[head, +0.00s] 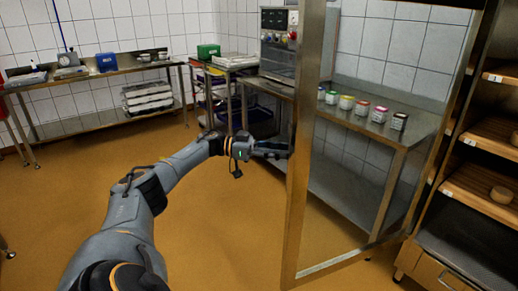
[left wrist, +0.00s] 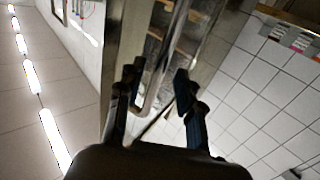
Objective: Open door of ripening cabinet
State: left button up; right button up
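The ripening cabinet (head: 430,262) is at the right of the head view, with its shelves in plain sight. Its glass door, with a metal frame (head: 299,175), stands swung out from the cabinet, and the room shows through the pane. My left gripper (head: 285,150) is at the door's free edge, at mid height. In the left wrist view, the left gripper's dark fingers (left wrist: 157,82) are spread apart. A shiny metal bar, apparently the door handle (left wrist: 151,98), shows between them; I cannot tell whether they touch it. My right gripper is in neither view.
Wooden shelves (head: 484,189) in the cabinet hold cheeses. A steel table (head: 345,116) with several small coloured tubs stands behind the glass. Another steel table (head: 100,77) stands along the back wall. The orange floor at left centre is clear.

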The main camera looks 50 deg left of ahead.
pick_arm(q)
jog(key=v, duration=0.9)
jog(key=shift+s, duration=0.15)
jog(key=shift+a, duration=0.15)
